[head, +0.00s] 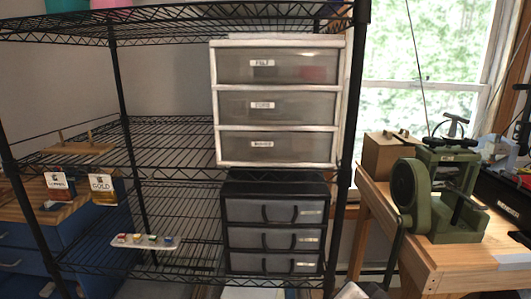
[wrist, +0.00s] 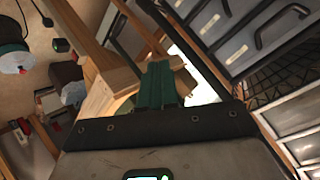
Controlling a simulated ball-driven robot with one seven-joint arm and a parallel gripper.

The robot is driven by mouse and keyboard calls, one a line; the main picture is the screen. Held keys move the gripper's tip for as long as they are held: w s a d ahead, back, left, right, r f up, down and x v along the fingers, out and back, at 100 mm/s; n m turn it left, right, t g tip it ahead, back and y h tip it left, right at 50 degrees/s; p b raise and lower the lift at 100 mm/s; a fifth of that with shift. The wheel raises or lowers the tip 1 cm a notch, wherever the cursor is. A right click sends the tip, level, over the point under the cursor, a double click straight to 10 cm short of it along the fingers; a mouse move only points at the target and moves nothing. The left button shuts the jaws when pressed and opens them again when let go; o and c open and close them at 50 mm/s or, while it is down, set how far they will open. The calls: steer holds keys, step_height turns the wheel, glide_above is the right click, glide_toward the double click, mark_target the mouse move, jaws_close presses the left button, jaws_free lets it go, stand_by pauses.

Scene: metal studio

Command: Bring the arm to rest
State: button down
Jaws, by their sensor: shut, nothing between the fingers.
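My gripper (wrist: 157,83) shows in the wrist view, with its two green fingers together and nothing between them. The dark plate and grey body of my gripper fill the lower part of that view. The wrist view is tilted. Behind the fingers are a wooden bench leg or beam (wrist: 112,88) and a bright white patch; I cannot tell how far the fingers are from them. In the head view neither my arm nor my gripper is in sight.
A black wire shelf (head: 175,165) holds a white drawer unit (head: 278,95) and a black drawer unit (head: 275,240). A small white tray (head: 124,243) carries coloured pieces. At right, a wooden bench (head: 460,262) bears a green machine (head: 440,200).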

steer(key=s+d+f+n+g, duration=0.3)
steer(key=s+d+f, duration=0.2)
steer(key=s+f, duration=0.3)
steer(key=s+d+f+n+g, duration=0.25)
steer(key=s+d+f, duration=0.25)
steer(key=s+f, duration=0.3)
steer(key=s+f+n+g, duration=0.2)
steer(key=s+f, duration=0.2)
steer(key=s, duration=0.3)
steer(key=s+d+f+n+g+y+p, duration=0.1)
steer(key=s+f+g, duration=0.1)
steer(key=s, duration=0.6)
steer(key=shift+d+f+n+y, duration=0.15)
steer(key=shift+f+n+y, duration=0.2)
steer(key=shift+f, duration=0.5)
steer(key=shift+g, duration=0.25)
